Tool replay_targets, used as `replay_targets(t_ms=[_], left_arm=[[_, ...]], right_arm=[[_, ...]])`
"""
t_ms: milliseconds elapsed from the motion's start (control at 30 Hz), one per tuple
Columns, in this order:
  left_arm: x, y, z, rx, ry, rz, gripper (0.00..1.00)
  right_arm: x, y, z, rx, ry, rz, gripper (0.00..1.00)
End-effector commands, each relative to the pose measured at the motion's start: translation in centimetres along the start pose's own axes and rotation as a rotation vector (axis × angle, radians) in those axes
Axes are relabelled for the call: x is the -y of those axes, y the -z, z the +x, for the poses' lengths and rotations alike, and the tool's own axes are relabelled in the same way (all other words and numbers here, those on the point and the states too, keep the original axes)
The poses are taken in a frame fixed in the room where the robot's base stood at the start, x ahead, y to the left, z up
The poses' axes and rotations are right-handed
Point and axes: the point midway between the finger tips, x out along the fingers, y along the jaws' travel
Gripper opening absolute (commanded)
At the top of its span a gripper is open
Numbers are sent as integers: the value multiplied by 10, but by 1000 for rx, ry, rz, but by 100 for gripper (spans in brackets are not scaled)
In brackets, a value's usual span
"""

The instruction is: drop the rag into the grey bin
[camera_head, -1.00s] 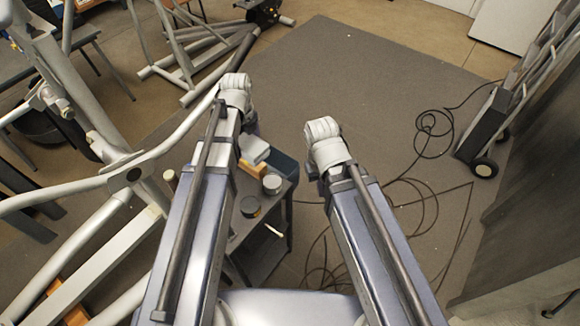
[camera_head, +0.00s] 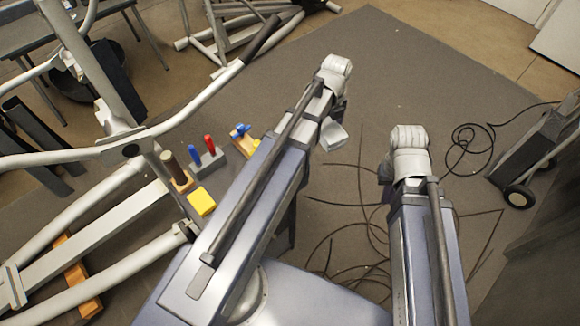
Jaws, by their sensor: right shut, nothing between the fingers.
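I cannot make out a rag in this view. A dark round bin (camera_head: 72,88) stands on the floor at the upper left, partly hidden behind the exercise machine's frame; I cannot tell whether it is the grey bin. My right gripper (camera_head: 387,172) is mostly hidden beside and below the end of my right arm, right of centre. It is shut and empty, well away from the dark bin. My left arm reaches up through the middle of the view. Its gripper cannot be made out.
The elliptical machine (camera_head: 118,140) fills the left side. Near it are a yellow block (camera_head: 201,202) and a grey holder (camera_head: 209,162) with blue- and red-handled tools. Cables (camera_head: 345,235) lie on the mat. A wheeled hand truck (camera_head: 535,150) stands at right.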

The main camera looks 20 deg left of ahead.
Motion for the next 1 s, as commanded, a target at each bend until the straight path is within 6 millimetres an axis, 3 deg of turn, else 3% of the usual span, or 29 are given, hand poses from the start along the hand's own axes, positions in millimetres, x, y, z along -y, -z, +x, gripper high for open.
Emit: replay_targets(t_ms=[33, 567, 700, 1000], left_arm=[[0, 0, 12, 0, 0, 0, 21], [-3, -8, 88, 0, 0, -12, 21], [-13, -32, 103, 0, 0, -49, 21], [-52, -101, 84, 0, 0, -159, 21]], right_arm=[[1, 0, 12, 0, 0, -1, 0], [8, 5, 88, 0, -1, -4, 0], [10, 6, 102, 0, -1, -5, 0], [8, 5, 83, 0, -1, -5, 0]])
